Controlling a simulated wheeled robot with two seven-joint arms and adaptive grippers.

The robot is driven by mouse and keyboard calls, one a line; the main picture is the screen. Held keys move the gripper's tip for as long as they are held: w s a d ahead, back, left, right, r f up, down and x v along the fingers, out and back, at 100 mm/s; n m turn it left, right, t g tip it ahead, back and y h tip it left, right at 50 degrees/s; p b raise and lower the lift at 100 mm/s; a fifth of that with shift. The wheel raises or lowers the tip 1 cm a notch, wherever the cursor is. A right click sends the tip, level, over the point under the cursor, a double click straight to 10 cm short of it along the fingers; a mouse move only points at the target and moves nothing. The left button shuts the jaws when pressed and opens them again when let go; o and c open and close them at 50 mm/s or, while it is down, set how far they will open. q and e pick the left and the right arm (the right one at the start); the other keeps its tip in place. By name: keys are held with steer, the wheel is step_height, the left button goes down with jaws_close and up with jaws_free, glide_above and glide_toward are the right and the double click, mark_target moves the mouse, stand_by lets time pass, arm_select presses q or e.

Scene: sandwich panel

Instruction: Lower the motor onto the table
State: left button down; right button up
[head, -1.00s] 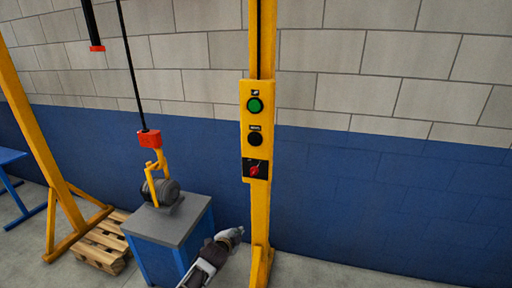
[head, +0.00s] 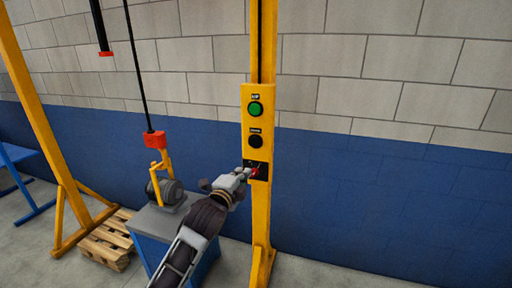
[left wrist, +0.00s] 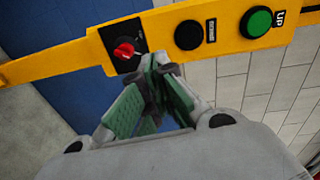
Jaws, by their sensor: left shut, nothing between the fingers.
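The grey motor (head: 172,192) hangs in a yellow hook (head: 155,178) under the red hoist block (head: 155,140). It is at the grey top of the small blue table (head: 148,222); I cannot tell whether it touches. The yellow control panel (head: 244,120) has a green UP button (head: 255,108), a black button (head: 255,141) and a red knob (head: 255,173). My left gripper (head: 246,172) is shut and empty close to the red knob. In the left wrist view its fingertips (left wrist: 152,80) are just below the knob (left wrist: 125,50); contact is unclear. My right gripper is out of view.
The panel is on a yellow post (head: 261,215) in front of the block wall. A wooden pallet (head: 105,240) lies on the floor left of the table, by a yellow frame leg (head: 45,130). A blue table (head: 18,153) stands far left.

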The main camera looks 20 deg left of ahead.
arm_select(q)
steer(key=shift+m+t, duration=0.4)
steer(key=r, duration=0.1)
steer(key=s+r, duration=0.1)
steer(key=r, duration=0.1)
steer(key=s+r, duration=0.1)
steer(key=r, duration=0.1)
steer(key=shift+s+d, duration=0.25)
steer(key=shift+d, duration=0.05)
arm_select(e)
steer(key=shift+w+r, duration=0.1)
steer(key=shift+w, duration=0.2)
arm_select(q)
steer(key=shift+w, duration=0.15)
glide_toward(258, 143)
steer(key=w+p, duration=0.2)
steer(key=w, duration=0.2)
steer(key=shift+w+d+r, duration=0.1)
steer(key=shift+w+d, duration=0.05)
steer(key=shift+w, duration=1.35)
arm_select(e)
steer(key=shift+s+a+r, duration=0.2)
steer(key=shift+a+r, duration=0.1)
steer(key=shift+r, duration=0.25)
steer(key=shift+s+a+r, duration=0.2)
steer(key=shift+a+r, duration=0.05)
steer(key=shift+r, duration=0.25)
